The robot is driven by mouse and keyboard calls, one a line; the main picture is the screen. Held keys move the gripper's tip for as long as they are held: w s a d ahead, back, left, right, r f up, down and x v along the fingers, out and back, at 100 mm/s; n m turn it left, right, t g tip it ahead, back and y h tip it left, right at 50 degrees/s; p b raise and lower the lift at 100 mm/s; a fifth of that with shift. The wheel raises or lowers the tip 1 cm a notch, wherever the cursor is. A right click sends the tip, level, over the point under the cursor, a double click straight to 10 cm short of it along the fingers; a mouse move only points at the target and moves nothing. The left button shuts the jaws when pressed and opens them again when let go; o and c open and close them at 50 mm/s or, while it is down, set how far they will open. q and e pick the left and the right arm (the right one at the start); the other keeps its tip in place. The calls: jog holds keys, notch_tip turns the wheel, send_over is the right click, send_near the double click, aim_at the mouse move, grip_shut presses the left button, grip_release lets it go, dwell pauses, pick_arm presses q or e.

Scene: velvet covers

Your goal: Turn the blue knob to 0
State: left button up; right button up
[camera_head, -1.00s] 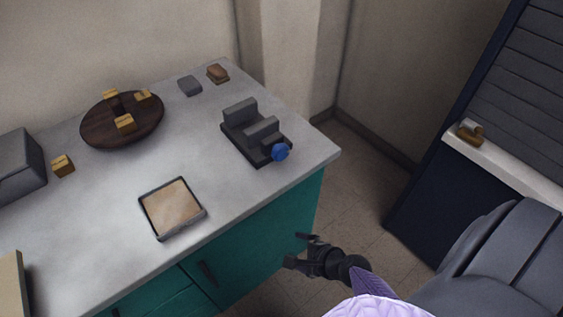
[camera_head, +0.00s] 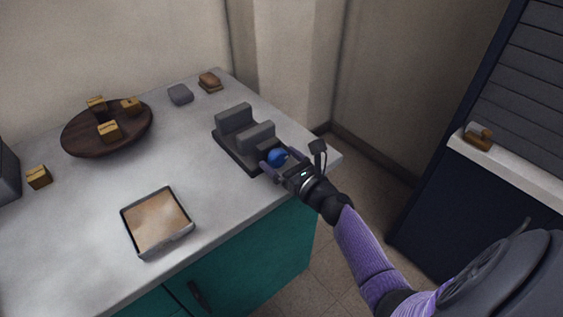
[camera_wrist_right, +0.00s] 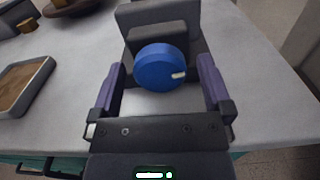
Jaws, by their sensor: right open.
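The blue knob (camera_head: 277,157) is on the front of a dark grey device (camera_head: 235,117) near the right corner of the counter. In the right wrist view the round blue knob (camera_wrist_right: 161,68) faces me, with a white mark at its right side. My right gripper (camera_head: 274,160) is open, with its fingers on either side of the knob. In the right wrist view the gripper (camera_wrist_right: 164,92) shows a gap between each purple finger and the knob. No number scale is readable. My left gripper is not in view.
A square tray (camera_head: 190,230) lies on the counter's front part. A round dark wooden board (camera_head: 78,142) holds several yellowish blocks. A grey block (camera_head: 180,94) and a brown stacked item (camera_head: 210,82) lie at the back. The counter (camera_head: 75,215) is clear between them.

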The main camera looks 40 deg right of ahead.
jog(key=c, duration=1.2)
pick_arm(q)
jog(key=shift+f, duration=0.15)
pick_arm(e)
jog(key=shift+n, duration=0.3)
jog(key=n+b, duration=0.1)
jog(key=n, duration=0.2)
jog(key=shift+f+n+b, duration=0.15)
jog(key=shift+n+b, duration=0.15)
jog(key=shift+b, duration=0.1)
jog(key=n+b, duration=0.2)
jog(key=n, duration=0.2)
jog(key=shift+a+n, duration=0.1)
jog(key=shift+n, duration=0.2)
jog(key=n+b, duration=0.2)
jog(key=n, duration=0.3)
jog(key=shift+n+b, duration=0.4)
jog(key=shift+n, duration=0.5)
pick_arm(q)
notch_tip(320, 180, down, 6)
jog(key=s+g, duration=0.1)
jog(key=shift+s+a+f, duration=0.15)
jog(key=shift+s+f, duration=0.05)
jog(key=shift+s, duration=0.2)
pick_arm(e)
jog(key=shift+n, duration=0.4)
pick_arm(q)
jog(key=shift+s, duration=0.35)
